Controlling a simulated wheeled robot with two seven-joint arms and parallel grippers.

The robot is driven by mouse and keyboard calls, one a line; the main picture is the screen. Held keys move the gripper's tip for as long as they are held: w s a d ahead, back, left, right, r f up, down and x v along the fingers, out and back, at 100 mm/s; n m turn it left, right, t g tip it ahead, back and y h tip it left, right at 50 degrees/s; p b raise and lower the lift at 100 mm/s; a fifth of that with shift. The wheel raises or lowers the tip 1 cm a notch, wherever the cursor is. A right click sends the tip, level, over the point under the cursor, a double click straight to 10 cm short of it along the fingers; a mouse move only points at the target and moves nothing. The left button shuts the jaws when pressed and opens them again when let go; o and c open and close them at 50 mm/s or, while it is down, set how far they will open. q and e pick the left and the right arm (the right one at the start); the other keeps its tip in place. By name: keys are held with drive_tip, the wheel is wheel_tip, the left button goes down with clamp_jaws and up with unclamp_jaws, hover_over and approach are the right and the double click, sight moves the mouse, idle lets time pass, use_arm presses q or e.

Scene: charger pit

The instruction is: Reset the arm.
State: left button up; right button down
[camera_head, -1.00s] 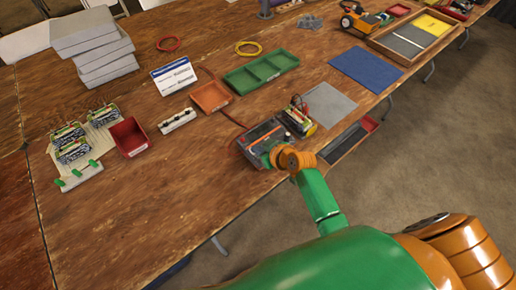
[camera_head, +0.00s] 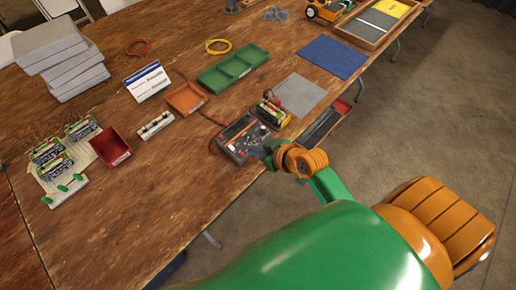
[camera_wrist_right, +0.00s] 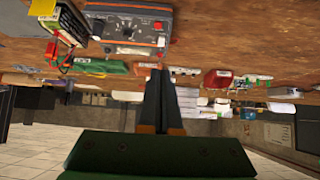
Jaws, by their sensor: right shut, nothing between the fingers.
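My right arm comes in from the lower right in the head view. Its gripper (camera_head: 263,150) is shut and empty, at the table's near edge just beside the grey charger (camera_head: 243,138) with its dial and red parts. In the right wrist view, the shut fingers (camera_wrist_right: 161,72) point toward the table edge, and the charger (camera_wrist_right: 125,24) shows upside down beyond them. A battery pack (camera_head: 271,112) with red and yellow parts stands beside the charger. It also shows in the wrist view (camera_wrist_right: 62,20). My left gripper is not in view.
The wooden table holds a red bin (camera_head: 110,146), an orange tray (camera_head: 185,98), a green tray (camera_head: 233,68), a grey mat (camera_head: 299,94) and a blue mat (camera_head: 331,56). Battery packs (camera_head: 50,153) sit at the left. Bare floor (camera_head: 415,120) lies right of the table.

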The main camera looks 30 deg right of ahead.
drive_tip(key=shift+s+d+r, duration=0.2)
drive_tip(key=shift+s, duration=0.25)
drive_tip(key=s+d+f+m+g+h, duration=0.1)
drive_tip(key=s+f, duration=0.2)
drive_tip(key=f, duration=0.3)
drive_tip(key=s+f+g+b, duration=0.1)
drive_tip(key=s+f, duration=0.2)
drive_tip(key=f, duration=0.3)
drive_tip(key=s+d+f+m+g+h, duration=0.1)
drive_tip(key=s+f+g, duration=0.15)
drive_tip(key=f, duration=0.35)
drive_tip(key=s+f+g, duration=0.1)
drive_tip(key=s+f, duration=0.3)
drive_tip(key=s, duration=0.3)
drive_tip(key=s+f+g+b, duration=0.1)
drive_tip(key=s+f, duration=0.3)
drive_tip(key=s, duration=0.3)
drive_tip(key=s+f+g+h, duration=0.1)
drive_tip(key=s+f, duration=0.3)
drive_tip(key=s, duration=0.3)
drive_tip(key=shift+s+a+f+n, duration=0.15)
drive_tip(key=shift+f+n, duration=0.1)
drive_tip(key=shift+n, duration=0.05)
